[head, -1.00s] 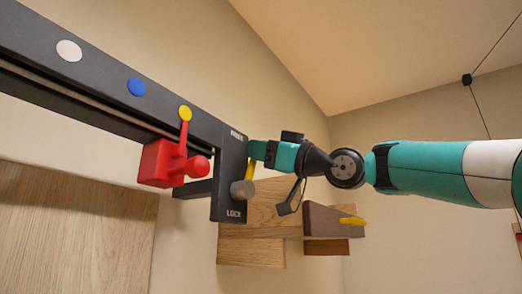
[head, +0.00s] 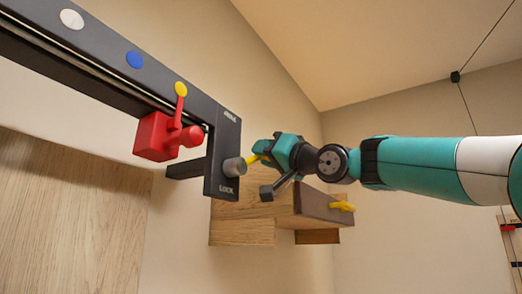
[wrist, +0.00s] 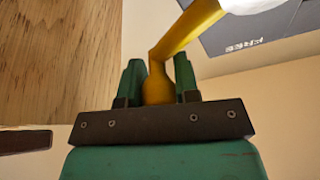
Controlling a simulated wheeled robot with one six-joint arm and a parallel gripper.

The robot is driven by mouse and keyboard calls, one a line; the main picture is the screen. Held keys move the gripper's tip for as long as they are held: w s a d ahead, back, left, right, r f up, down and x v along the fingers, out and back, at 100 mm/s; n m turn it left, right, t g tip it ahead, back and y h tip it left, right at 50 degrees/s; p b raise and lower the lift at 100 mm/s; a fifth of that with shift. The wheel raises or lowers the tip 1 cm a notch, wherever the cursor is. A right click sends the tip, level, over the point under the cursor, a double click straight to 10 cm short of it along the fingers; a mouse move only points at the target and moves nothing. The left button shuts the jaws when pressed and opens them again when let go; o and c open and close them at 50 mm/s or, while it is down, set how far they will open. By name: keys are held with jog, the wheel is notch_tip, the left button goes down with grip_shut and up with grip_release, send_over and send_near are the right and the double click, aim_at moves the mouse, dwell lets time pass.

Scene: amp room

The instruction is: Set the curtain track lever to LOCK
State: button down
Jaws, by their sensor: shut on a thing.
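The curtain track lever is a yellow handle (head: 253,159) on a grey round hub (head: 234,167) at the track's end plate (head: 222,150). The plate reads FREE at its top and LOCK at its bottom. In the head view the handle points right and slightly up from the hub. My gripper (head: 267,153) is shut on the handle's outer end. In the wrist view the yellow handle (wrist: 185,35) bends down between the two green fingers of my gripper (wrist: 158,82). The FREE label shows there upside down; LOCK is out of that view.
A red carriage (head: 165,135) with a knob hangs on the dark track, its pointer at the yellow dot (head: 181,89). Blue and white dots lie farther left. A wooden block shelf (head: 242,232) with another yellow handle (head: 342,206) is below my arm.

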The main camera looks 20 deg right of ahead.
jog(key=shift+w+d+f+m+h+b, duration=0.2)
jog(key=shift+f+m+h+b, duration=0.2)
jog(key=shift+f+m+h, duration=0.65)
jog(key=shift+w+d+f+m+h+b, duration=0.15)
jog(key=shift+f+m+b, duration=0.35)
jog(key=shift+m, duration=1.2)
jog(key=shift+w+d+f+m+h+b, duration=0.2)
jog(key=shift+f+m+h, duration=0.4)
jog(key=shift+f+m, duration=0.55)
jog(key=shift+r, duration=0.1)
jog(key=c, duration=0.9)
grip_release()
jog(key=shift+s+a+r, duration=0.1)
jog(key=shift+o, duration=0.2)
jog(key=shift+r, duration=0.1)
jog(key=shift+s, duration=0.1)
jog(key=b+v, duration=1.2)
jog(key=v, duration=0.5)
jog(key=shift+s, duration=0.2)
